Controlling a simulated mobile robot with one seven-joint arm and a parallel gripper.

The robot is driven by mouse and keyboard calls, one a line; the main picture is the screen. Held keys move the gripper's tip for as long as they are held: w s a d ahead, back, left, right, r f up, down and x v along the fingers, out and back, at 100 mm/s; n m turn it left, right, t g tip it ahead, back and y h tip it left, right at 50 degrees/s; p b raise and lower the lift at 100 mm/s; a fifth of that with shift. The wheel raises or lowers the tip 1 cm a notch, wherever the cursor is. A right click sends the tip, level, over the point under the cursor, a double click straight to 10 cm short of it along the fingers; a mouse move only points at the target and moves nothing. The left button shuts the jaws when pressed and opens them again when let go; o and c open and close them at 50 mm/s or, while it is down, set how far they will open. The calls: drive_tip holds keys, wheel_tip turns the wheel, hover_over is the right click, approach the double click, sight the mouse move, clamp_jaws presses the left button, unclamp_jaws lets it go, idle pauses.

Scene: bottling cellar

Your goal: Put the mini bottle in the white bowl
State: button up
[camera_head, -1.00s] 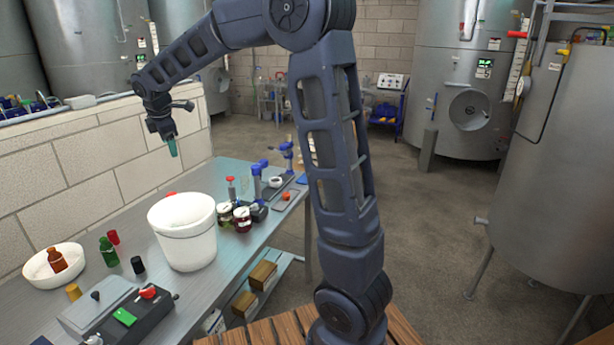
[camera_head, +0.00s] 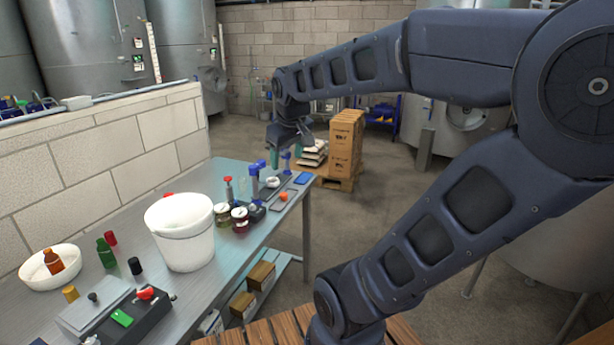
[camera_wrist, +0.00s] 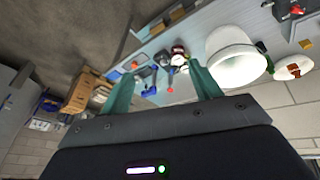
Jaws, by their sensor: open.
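A white bowl (camera_head: 35,280) stands at the left of the metal table, with a small amber bottle (camera_head: 53,262) leaning in it. A small green bottle (camera_head: 106,253) stands on the table just right of the bowl. I cannot tell which one the task calls the mini bottle. The bowl also shows at the right of the wrist view (camera_wrist: 281,72). My gripper (camera_head: 288,157) hangs above the far end of the table, well away from the bowl and both bottles. Its two teal fingers are apart with nothing between them in the wrist view (camera_wrist: 160,75).
A large white bucket (camera_head: 182,232) stands between my gripper and the bowl. Jars (camera_head: 240,219), a black cap (camera_head: 135,266) and a scale (camera_head: 95,304) share the table (camera_head: 218,281). A block wall (camera_head: 110,150) runs behind it. Stacked cartons (camera_head: 345,145) stand beyond.

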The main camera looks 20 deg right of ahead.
drive_tip(key=s+d+f+m, duration=0.2)
drive_tip(key=s+f+m, duration=0.1)
drive_tip(key=s, duration=0.3)
drive_tip(key=shift+s+d+f+m, duration=0.25)
drive_tip(key=shift+s+d+m, duration=0.15)
drive_tip(key=shift+m, duration=0.1)
